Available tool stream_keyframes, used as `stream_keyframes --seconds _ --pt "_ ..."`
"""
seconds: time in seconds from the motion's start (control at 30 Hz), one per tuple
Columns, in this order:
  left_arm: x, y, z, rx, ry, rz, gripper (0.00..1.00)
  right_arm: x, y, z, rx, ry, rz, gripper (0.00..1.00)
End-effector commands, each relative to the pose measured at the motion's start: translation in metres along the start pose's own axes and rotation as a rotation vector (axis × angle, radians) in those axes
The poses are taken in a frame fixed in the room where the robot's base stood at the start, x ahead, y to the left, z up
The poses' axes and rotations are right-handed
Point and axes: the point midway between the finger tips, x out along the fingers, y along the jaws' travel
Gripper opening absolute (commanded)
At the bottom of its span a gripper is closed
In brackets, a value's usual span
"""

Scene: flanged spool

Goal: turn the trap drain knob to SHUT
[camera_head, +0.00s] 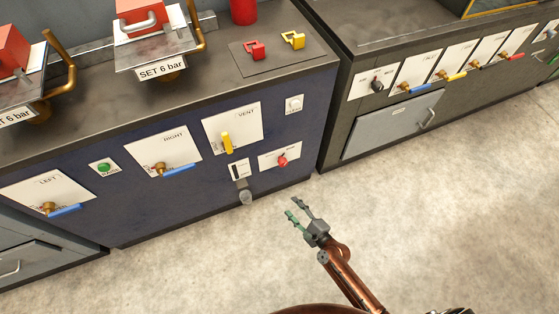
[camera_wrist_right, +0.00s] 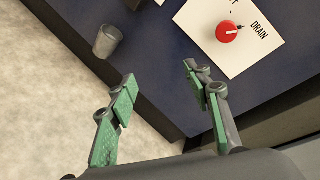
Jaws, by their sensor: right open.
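The red round drain knob (camera_head: 282,160) sits on a white plate (camera_head: 268,161) low on the dark blue cabinet front. In the right wrist view the knob (camera_wrist_right: 228,32) is at the upper right, with "DRAIN" printed on its plate (camera_wrist_right: 235,62). My left gripper is not in view.
A small grey cup (camera_head: 246,197) is left of and below the knob; it also shows in the wrist view (camera_wrist_right: 107,41). A yellow VENT handle (camera_head: 227,143) is above left. A blue RIGHT handle (camera_head: 178,169) is farther left. The floor (camera_head: 420,210) is clear.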

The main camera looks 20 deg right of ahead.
Motion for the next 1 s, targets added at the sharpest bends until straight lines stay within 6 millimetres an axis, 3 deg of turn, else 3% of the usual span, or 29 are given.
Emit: stream_keyframes --seconds 0.03,0.1,0.2,0.3,0.47,0.8,1.0 --pt "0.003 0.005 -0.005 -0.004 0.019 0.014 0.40 0.023 -0.018 0.001 0.162 -0.016 -0.083 0.45" --pt "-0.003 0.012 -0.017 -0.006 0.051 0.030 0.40 0.044 -0.049 0.006 0.380 -0.044 -0.187 0.45" --pt "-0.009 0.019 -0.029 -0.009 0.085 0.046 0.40 0.061 -0.080 0.009 0.611 -0.081 -0.288 0.45" --pt "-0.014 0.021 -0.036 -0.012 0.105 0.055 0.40 0.070 -0.097 0.010 0.742 -0.106 -0.342 0.45" --pt "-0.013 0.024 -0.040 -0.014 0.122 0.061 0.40 0.084 -0.109 0.012 0.796 -0.119 -0.365 0.45" --pt "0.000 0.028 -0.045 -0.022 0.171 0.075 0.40 0.131 -0.125 0.011 0.792 -0.118 -0.360 0.45" --pt "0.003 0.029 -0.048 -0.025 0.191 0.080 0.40 0.144 -0.130 0.011 0.790 -0.118 -0.360 0.45"
